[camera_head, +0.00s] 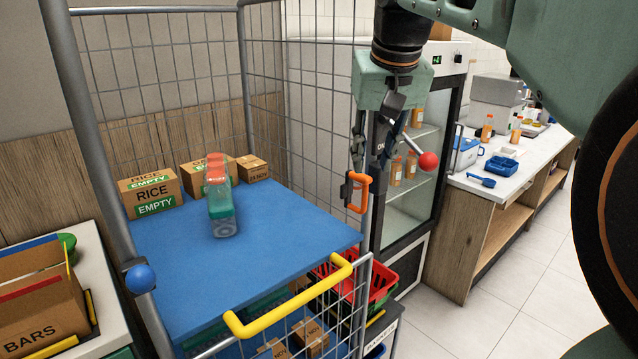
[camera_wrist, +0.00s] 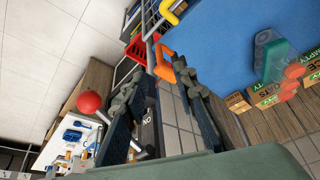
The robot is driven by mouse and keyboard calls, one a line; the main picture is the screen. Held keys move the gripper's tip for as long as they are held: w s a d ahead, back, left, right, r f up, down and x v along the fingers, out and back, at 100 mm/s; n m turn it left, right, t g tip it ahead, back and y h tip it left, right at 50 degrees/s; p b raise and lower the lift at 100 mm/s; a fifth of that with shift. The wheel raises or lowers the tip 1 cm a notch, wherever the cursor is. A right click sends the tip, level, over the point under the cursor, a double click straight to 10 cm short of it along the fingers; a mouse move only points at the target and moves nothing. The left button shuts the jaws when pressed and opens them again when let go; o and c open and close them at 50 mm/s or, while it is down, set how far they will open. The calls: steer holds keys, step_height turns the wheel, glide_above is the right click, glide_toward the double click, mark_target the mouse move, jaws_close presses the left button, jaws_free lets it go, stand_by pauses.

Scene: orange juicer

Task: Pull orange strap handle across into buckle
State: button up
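The orange strap handle (camera_head: 362,193) hangs at the cage cart's right front post, next to a small black part. It also shows in the wrist view (camera_wrist: 166,70), ahead of my fingertips. My gripper (camera_head: 368,162) is above the handle in the head view. In the wrist view its two dark fingers (camera_wrist: 163,72) stand apart, with the handle showing between their tips and no visible grip on it. A black bracket with a blue ball (camera_head: 139,279) sits on the left front post. I cannot tell whether it is the buckle. No strap is clearly visible across the front.
The cart's blue shelf (camera_head: 285,235) carries cardboard boxes (camera_head: 150,194) and clear bottles with orange caps (camera_head: 220,205). A yellow handle (camera_head: 290,300) tops the front gate. A red ball (camera_head: 428,161) is right of my gripper. A fridge (camera_head: 425,180) and counter (camera_head: 478,186) stand at right.

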mark_target(365, 188)
steer(key=x, duration=1)
steer(key=shift+f, duration=0.1)
steer(key=shift+c, duration=0.6)
jaws_close()
steer(key=shift+a, duration=0.1)
